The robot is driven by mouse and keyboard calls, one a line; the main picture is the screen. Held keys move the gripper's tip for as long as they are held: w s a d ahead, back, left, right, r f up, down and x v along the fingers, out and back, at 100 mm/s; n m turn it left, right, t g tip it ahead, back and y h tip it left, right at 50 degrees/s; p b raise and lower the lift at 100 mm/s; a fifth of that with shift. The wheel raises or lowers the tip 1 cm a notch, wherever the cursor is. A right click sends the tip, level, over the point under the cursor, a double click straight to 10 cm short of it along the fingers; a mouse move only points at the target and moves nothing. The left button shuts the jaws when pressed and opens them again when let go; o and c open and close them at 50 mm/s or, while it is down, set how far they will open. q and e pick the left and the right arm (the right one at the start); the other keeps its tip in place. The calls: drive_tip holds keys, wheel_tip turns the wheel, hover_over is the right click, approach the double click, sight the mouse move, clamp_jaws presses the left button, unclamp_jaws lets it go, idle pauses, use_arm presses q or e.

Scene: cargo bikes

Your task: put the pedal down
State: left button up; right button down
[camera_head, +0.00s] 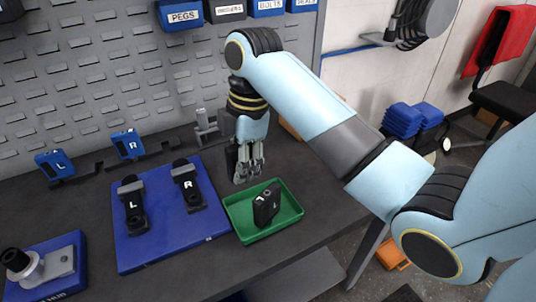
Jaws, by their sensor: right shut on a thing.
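My right gripper (248,172) points down just behind the green tray (284,222), near its back left corner. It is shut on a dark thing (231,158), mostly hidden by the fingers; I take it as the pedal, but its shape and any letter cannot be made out. A black pedal (266,205) with white marks stands tilted in the green tray, in front of the gripper and apart from it. Two blue pedals stand at the back: one marked L (55,165) and one marked R (128,144). My left gripper is not in view.
A blue mat (165,240) holds two black crank arms, marked L (132,206) and R (188,187). A blue hub block (62,262) stands at the front left. A grey clamp-like fixture (206,128) stands behind the gripper. Bare bench lies right of the gripper.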

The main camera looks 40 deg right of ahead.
drive_tip(key=f, duration=0.5)
drive_tip(key=shift+w+a+f, duration=0.35)
drive_tip(key=shift+a, duration=0.05)
wheel_tip(320, 180, down, 3)
drive_tip(key=shift+s+d+f, duration=0.15)
drive_tip(key=shift+f, duration=0.45)
drive_tip(key=c, duration=1.4)
unclamp_jaws()
drive_tip(key=shift+c, duration=0.2)
use_arm(q)
drive_tip(key=shift+w+a, duration=0.55)
drive_tip(key=shift+w, duration=0.2)
use_arm(e)
drive_tip(key=r, duration=0.4)
drive_tip(key=d+r, duration=0.1)
drive_tip(key=r, duration=0.7)
drive_tip(key=shift+s+d+r, duration=0.1)
drive_tip(key=shift+s+d, duration=0.05)
drive_tip(key=shift+d, duration=0.15)
use_arm(q)
drive_tip(key=shift+f, duration=0.2)
